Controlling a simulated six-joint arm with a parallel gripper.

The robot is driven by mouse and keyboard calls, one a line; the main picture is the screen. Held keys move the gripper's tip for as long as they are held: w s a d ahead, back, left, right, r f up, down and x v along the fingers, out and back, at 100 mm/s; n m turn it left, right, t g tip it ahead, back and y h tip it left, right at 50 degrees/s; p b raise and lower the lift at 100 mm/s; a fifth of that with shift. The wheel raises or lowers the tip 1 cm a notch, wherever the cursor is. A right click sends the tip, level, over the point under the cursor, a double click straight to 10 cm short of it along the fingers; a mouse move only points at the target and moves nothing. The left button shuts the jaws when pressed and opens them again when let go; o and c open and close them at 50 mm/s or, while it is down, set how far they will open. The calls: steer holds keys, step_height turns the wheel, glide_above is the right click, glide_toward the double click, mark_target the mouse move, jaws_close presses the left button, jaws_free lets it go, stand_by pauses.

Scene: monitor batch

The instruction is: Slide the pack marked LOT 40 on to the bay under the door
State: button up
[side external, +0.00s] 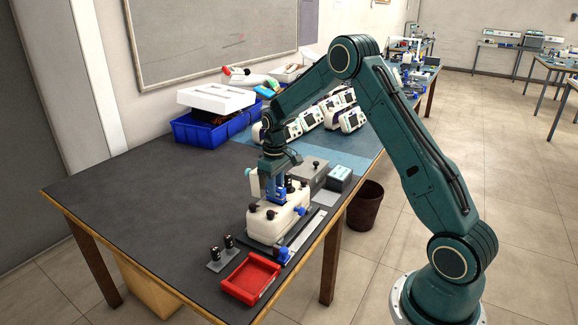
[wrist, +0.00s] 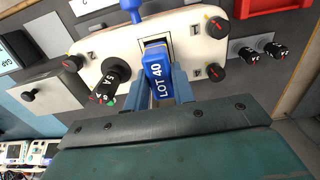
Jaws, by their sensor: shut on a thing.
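The blue pack marked LOT 40 (wrist: 158,82) is between the fingers of my gripper (wrist: 161,96). Its far end is at the dark rectangular opening of the bay (wrist: 154,44) in the cream housing (wrist: 195,47). I cannot tell how far in it sits. In the side view my gripper (side external: 276,192) points down over the cream housing (side external: 266,225), and its blue fingers hide most of the pack. A pale upright plate (side external: 254,183) stands behind the gripper; I cannot tell if it is the door.
Around the bay are several black knobs, a taller one (wrist: 116,71) close to the left finger. A red tray (side external: 251,278) and two black cylinders on a holder (side external: 214,264) stand near the front edge. A grey box (side external: 311,172) is behind. The table's left side is clear.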

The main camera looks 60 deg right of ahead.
steer(key=shift+f, duration=1.05)
stand_by(0.9)
steer(key=o, duration=1)
steer(key=shift+o, duration=0.2)
steer(key=shift+r, duration=0.1)
step_height(320, 180, up, 13)
steer(key=s+a+r+t, duration=0.1)
steer(key=s+a+r, duration=0.55)
steer(key=r, duration=0.25)
steer(key=s+a+t, duration=0.1)
steer(key=s+a, duration=0.3)
steer(key=s, duration=0.4)
steer(key=s+a+r+t, duration=0.1)
steer(key=s+a+t, duration=0.1)
steer(key=s+a, duration=0.2)
steer(key=s+a+r+t, duration=0.1)
steer(key=s+a, duration=0.3)
steer(key=s, duration=0.7)
steer(key=shift+s+r+t, duration=0.15)
steer(key=shift+s+t, duration=0.15)
steer(key=shift+s, duration=0.05)
